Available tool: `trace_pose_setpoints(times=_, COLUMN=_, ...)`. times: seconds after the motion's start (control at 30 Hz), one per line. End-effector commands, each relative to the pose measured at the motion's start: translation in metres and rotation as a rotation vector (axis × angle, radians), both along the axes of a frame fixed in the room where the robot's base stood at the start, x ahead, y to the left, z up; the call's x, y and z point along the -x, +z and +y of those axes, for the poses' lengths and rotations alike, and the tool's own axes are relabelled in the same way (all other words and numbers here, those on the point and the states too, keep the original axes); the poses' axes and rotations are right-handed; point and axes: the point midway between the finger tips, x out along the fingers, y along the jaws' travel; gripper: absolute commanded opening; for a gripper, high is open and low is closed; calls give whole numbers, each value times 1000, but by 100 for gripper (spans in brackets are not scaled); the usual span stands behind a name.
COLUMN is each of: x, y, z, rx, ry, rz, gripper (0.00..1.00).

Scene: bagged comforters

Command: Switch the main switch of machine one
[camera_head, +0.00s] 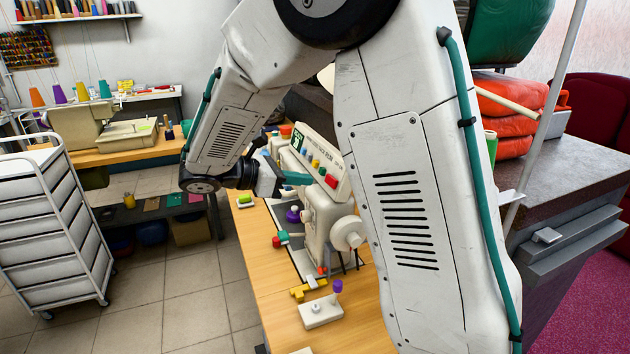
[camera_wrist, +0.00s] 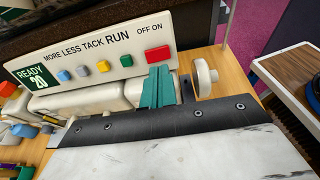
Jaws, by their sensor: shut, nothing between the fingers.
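A cream sewing machine (camera_head: 318,215) stands on a wooden table. Its front panel (camera_wrist: 105,52) has a green "READY 20" display (camera_wrist: 34,78) and the words MORE, LESS, TACK, RUN and OFF ON. A red switch (camera_wrist: 158,53) sits under OFF ON at the panel's right end; it also shows in the head view (camera_head: 331,181). Small coloured buttons (camera_wrist: 82,72) run to its left. My gripper (camera_head: 300,178) has teal fingers, shut and empty, in front of the panel. In the wrist view the fingertips (camera_wrist: 159,70) appear just below the red switch. I cannot tell whether they touch it.
A white handwheel (camera_head: 348,233) stands at the machine's right. A small white block with a purple knob (camera_head: 320,312) and yellow pieces (camera_head: 306,289) lie on the table (camera_head: 262,290). A drawer trolley (camera_head: 50,230) stands left. The tiled floor between is clear.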

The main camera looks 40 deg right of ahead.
Motion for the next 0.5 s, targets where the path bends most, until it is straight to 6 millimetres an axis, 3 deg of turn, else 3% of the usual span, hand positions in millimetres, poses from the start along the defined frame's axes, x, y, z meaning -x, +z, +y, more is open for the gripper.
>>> trace_pose_setpoints(times=0.23, x=-11, y=18, z=53, rx=0, ry=4, rz=-3, gripper=0)
trace_pose_setpoints(times=0.5, x=-15, y=27, z=78, rx=1, ry=0, rz=-3, gripper=0)
